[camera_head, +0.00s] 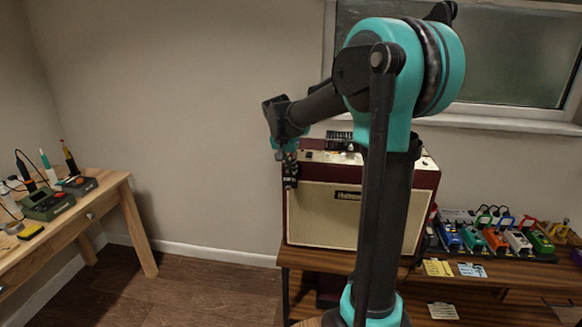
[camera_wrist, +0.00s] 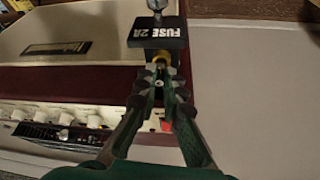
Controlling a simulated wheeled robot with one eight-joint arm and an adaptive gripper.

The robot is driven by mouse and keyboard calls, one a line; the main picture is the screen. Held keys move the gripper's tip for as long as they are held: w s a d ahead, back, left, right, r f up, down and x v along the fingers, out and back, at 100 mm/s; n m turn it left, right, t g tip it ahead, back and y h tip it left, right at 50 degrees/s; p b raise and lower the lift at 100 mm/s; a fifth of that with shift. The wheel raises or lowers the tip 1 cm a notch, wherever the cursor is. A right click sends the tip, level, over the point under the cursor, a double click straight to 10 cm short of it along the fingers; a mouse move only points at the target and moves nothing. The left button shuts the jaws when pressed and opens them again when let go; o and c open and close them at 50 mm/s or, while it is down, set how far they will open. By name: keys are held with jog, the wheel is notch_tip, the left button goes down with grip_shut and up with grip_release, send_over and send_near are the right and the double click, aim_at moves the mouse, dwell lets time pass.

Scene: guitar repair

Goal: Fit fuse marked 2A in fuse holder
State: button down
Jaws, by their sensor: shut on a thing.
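My gripper (camera_wrist: 160,75) is shut on the fuse, a dark block (camera_wrist: 158,33) lettered "FUSE 2A", with a metal rounded end above it in the wrist view. A yellow part shows between the block and the fingertips. In the head view my gripper (camera_head: 290,178) points down at the upper left edge of the amplifier (camera_head: 335,215), and the fuse is too small and dark to make out. In the wrist view the amplifier's maroon edge (camera_wrist: 60,83) lies behind the fingers. I cannot make out the fuse holder in either view.
The amplifier stands on a wooden bench (camera_head: 330,262), with several colored pedals (camera_head: 495,240) at right. The wrist view shows its control knobs (camera_wrist: 62,118). A wooden table (camera_head: 95,205) with tools stands at left. Open floor (camera_head: 205,285) lies between table and bench.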

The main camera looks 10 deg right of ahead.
jog(key=shift+f, duration=0.2)
jog(key=c, duration=1.2)
grip_release()
jog(key=shift+o, duration=0.2)
jog(key=shift+r, duration=0.1)
notch_tip(320, 180, up, 8)
dwell(0.5)
